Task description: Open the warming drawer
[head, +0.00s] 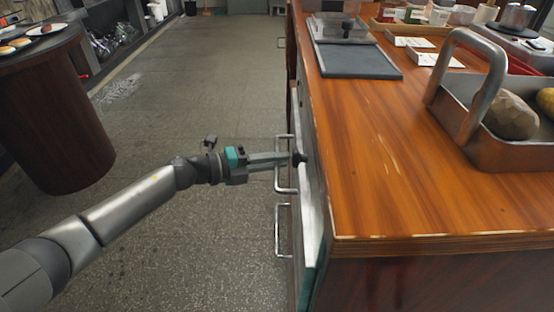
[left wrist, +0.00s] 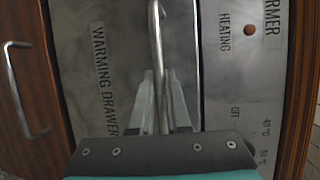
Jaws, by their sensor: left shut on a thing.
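The steel front of the warming drawer (head: 309,185) is on the left side of the wooden counter, seen edge-on in the head view. In the left wrist view the drawer front (left wrist: 103,40) carries the words "WARMING DRAWER". Its metal bar handle (left wrist: 155,45) runs between the fingers of my left gripper (left wrist: 163,105). In the head view my left gripper (head: 290,158) reaches in from the left and is shut at the upper handle (head: 281,183). The drawer front looks close to the counter; I cannot make out any opening. My right gripper is not in view.
A lower handle (head: 277,232) sits below. Beside the drawer is a panel (left wrist: 240,70) marked "HEATING". A metal tray (head: 525,158) with potatoes and a dark board (head: 356,61) are on the counter (head: 385,130).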

